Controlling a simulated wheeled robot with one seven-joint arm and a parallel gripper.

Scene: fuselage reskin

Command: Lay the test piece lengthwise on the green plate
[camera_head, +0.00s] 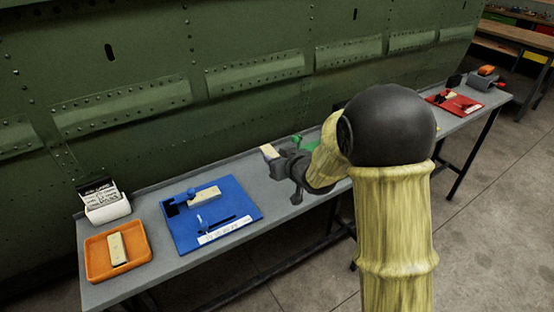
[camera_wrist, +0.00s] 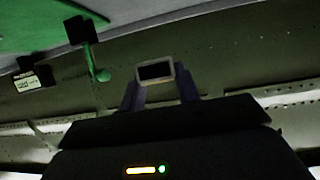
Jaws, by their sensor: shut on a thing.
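My gripper (camera_head: 276,159) is shut on the test piece (camera_head: 269,151), a small cream block, and holds it out over the bench towards the green panel wall. In the wrist view the held piece (camera_wrist: 155,71) shows as a pale frame around a dark rectangle, between the two fingertips. The green plate (camera_wrist: 40,22) is at the upper left of the wrist view, off to the side of the piece. In the head view only a bit of green (camera_head: 306,144) shows, as my arm hides the rest. The piece appears apart from the plate.
A blue plate (camera_head: 242,204) with a cream block and tools lies on the bench (camera_head: 160,280). An orange tray (camera_head: 95,260) with a cream block and a card box (camera_head: 105,205) are at left. A red plate (camera_head: 462,108) is at far right. The riveted wall (camera_head: 200,60) runs behind.

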